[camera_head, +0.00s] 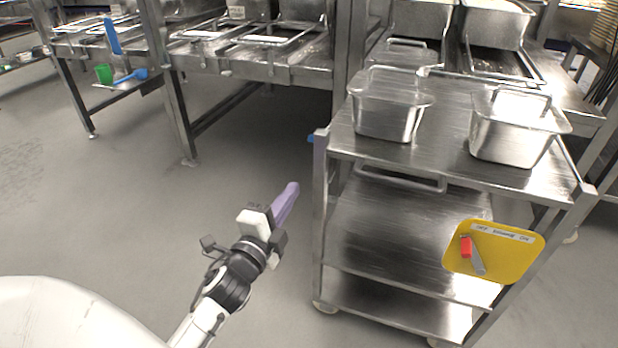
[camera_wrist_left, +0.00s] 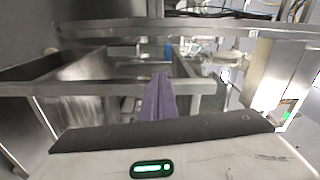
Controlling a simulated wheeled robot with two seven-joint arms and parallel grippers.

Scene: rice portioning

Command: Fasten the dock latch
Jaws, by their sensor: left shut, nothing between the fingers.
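My left gripper (camera_head: 288,198) is shut and empty, its purple fingers pointing up and away over the grey floor, left of the steel cart (camera_head: 400,152). The fingers also show in the left wrist view (camera_wrist_left: 159,97). A small blue part (camera_head: 311,138) sticks out at the cart's upper left corner, beyond and apart from my fingertips. It is too small to tell whether it is the dock latch or how it is set. A small blue patch (camera_wrist_left: 168,51) shows past the fingertips in the left wrist view. My right gripper is not in view.
Steel counters (camera_head: 250,65) stand behind. The floor left of the cart is clear.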

